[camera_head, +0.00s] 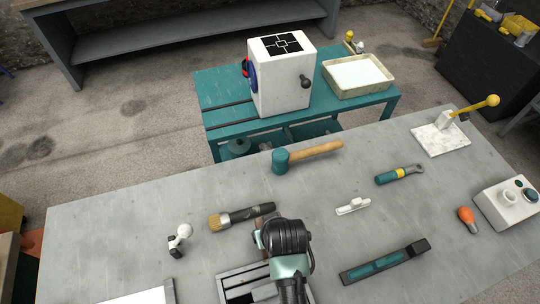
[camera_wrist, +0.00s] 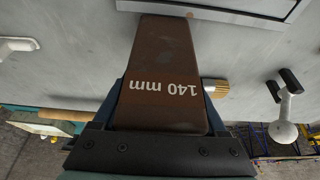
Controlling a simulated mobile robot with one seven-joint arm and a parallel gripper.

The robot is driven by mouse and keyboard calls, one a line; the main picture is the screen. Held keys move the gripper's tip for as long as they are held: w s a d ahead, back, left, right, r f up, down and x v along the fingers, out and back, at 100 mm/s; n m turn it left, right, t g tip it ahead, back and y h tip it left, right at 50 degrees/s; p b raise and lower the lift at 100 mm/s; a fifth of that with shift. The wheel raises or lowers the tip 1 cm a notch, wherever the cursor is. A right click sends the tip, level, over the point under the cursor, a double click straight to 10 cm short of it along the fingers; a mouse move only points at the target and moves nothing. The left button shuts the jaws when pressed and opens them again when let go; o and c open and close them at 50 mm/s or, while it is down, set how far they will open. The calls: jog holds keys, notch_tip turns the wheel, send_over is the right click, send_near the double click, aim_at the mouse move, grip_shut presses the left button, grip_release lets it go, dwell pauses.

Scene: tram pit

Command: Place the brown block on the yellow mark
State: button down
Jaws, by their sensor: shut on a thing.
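The brown block (camera_wrist: 162,65), marked "140 mm", is between the two fingers of my gripper (camera_wrist: 163,105) in the wrist view. The gripper is shut on it, and the block reaches out past the fingers over the grey table. In the head view my gripper (camera_head: 268,236) is above the table, just below the paintbrush handle; my wrist hides most of the block there. I cannot make out a yellow mark in either view.
On the grey table (camera_head: 110,240) lie a paintbrush (camera_head: 232,219), a teal mallet (camera_head: 283,159), a white handle (camera_head: 353,206), a teal-and-black bar tool (camera_head: 385,262) and a white-headed fitting (camera_head: 181,237). A slotted metal tray (camera_head: 225,283) sits under my arm.

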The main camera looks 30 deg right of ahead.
jog(key=shift+f, duration=0.15)
jog(key=shift+f, duration=0.2)
grip_release()
jog(key=shift+r, duration=0.15)
jog(key=v, duration=1.2)
jog(key=shift+b, duration=0.3)
